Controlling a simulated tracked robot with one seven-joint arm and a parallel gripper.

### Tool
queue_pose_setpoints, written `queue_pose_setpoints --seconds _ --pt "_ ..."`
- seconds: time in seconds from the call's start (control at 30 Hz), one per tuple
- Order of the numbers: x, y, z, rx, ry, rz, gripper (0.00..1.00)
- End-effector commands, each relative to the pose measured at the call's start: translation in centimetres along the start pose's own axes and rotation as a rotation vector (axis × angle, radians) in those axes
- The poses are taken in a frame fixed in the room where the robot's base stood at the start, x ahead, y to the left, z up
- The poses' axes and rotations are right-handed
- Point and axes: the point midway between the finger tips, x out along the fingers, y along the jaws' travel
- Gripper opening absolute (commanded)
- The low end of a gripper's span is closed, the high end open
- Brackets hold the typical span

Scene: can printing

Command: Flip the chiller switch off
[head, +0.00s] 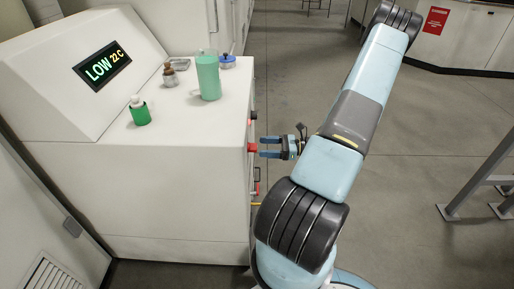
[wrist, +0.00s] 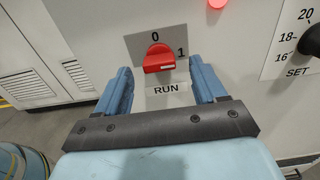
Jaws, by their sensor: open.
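The chiller (head: 180,185) is a white cabinet at the left in the head view, with a display (head: 103,66) reading LOW 22 C. Its red rotary switch (wrist: 160,60) shows in the wrist view on a grey plate marked 0 at the top and 1 at the right, above a RUN label (wrist: 166,88). The switch handle lies roughly sideways, its white mark toward the 1. My gripper (wrist: 165,85) is open, with a blue finger on either side of the switch plate. In the head view my gripper (head: 266,147) is beside the cabinet's right side. Contact with the switch cannot be told.
A dial (wrist: 312,40) marked 16, 18, 20 and SET is right of the switch, and a red light (wrist: 217,3) is above. A green cup (head: 208,78) and small bottles, one green (head: 140,113), stand on the cabinet top.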

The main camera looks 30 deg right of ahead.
Motion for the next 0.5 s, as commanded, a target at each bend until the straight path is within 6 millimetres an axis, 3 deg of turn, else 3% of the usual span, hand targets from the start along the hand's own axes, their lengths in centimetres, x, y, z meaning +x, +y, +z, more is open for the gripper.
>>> queue_pose_setpoints --seconds 0.2,0.5 --pt "2.6 0.0 0.0 0.0 -0.001 0.0 0.7" --pt "3.5 0.0 0.0 0.0 0.0 0.001 0.7"
